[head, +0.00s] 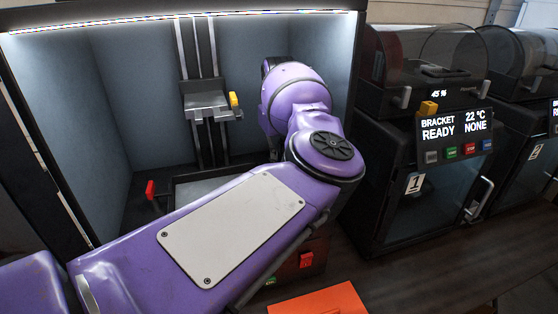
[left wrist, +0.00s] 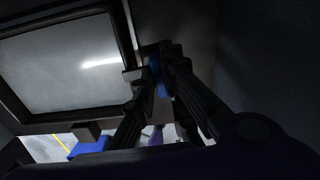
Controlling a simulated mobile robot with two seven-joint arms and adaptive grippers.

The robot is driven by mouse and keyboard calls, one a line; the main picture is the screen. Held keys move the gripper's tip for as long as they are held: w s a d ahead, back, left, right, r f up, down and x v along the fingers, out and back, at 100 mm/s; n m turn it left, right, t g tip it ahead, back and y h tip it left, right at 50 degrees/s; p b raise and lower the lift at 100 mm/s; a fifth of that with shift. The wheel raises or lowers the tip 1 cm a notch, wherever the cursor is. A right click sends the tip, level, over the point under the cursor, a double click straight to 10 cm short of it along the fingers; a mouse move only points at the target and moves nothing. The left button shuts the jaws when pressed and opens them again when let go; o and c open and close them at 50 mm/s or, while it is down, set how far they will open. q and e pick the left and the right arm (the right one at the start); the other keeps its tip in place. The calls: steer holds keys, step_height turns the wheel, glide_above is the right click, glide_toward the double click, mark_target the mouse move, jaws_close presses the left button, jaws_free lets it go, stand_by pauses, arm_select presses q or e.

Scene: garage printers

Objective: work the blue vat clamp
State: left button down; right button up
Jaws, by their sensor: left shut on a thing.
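My left arm reaches across the head view into the open, lit printer cabinet (head: 110,90), and its gripper is hidden there behind the arm. In the left wrist view my left gripper (left wrist: 158,75) is shut on the blue vat clamp (left wrist: 155,64), a small blue piece between the fingertips. The clamp is beside the corner of the dark-framed vat (left wrist: 124,50), which has a pale glossy surface. In the head view the clamp is hidden and the vat area is mostly covered by the arm. My right gripper is not in view.
A red lever or knob (head: 150,188) stands at the cabinet's left. A build carriage with a yellow knob (head: 234,99) hangs on the rear rails. Printer 1 (head: 400,190) stands close on the right. An orange item (head: 318,302) lies in front. Another blue thing (left wrist: 88,147) shows below the vat.

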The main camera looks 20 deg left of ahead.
arm_select(q)
steer(key=shift+r, duration=0.1)
steer(key=c, duration=1.8)
jaws_free()
step_height(320, 180, up, 7)
steer(key=shift+r, duration=0.2)
steer(key=shift+f, duration=0.1)
